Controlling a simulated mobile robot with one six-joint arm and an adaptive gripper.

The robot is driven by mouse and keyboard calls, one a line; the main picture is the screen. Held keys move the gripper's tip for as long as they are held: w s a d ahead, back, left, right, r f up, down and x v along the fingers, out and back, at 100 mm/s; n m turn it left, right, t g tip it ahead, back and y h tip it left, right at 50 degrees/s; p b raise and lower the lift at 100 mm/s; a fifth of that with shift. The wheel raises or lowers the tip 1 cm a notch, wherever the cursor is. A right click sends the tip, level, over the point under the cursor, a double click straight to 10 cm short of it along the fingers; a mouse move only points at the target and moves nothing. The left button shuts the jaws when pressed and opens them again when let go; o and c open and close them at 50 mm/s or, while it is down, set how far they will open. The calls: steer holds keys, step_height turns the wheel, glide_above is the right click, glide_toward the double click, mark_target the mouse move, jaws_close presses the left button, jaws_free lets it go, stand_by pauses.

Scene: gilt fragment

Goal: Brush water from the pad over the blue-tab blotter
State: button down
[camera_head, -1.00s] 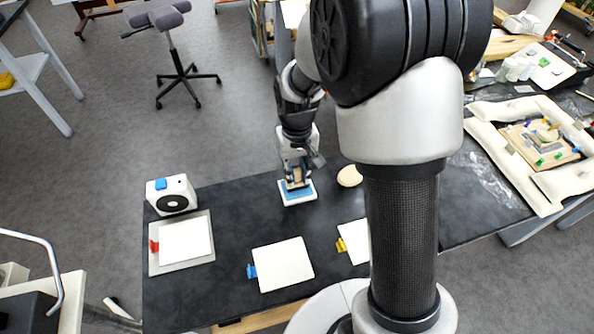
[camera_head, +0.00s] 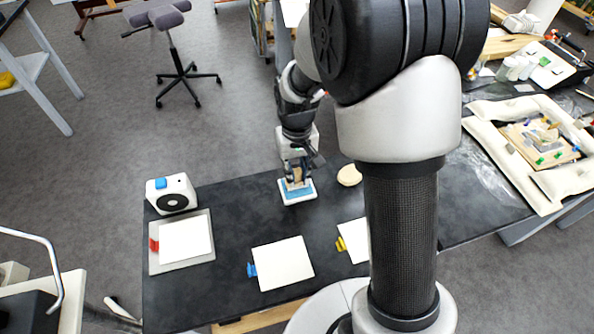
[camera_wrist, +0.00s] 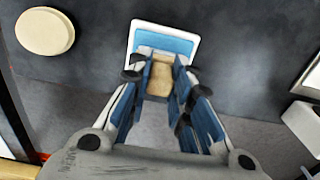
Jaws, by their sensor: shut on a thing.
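My gripper (camera_head: 297,180) is above the blue pad in a white tray (camera_head: 312,194) near the table's far edge. It is shut on a tan, block-like brush (camera_wrist: 160,78), which also shows in the head view (camera_head: 297,174). In the wrist view the brush's lower end is over or on the blue pad (camera_wrist: 165,43); I cannot tell whether it touches. The blue-tab blotter (camera_head: 283,264) is a white sheet with a blue tab (camera_head: 252,270), lying flat nearer the front.
A red-tab blotter (camera_head: 185,241) lies on a grey board at left. A white box with a blue button (camera_head: 171,194) stands behind it. A yellow-tab blotter (camera_head: 353,240) is partly hidden by my arm. A round cream disc (camera_head: 349,175) lies right of the pad.

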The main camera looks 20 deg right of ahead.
mark_target(297, 171)
stand_by(0.3)
step_height(297, 171, up, 7)
steer(key=p, duration=0.6)
stand_by(0.5)
steer(key=shift+s+f, duration=0.3)
steer(key=shift+s, duration=0.2)
steer(key=shift+s+f, duration=0.3)
steer(key=shift+s, duration=0.2)
steer(key=shift+s, duration=0.1)
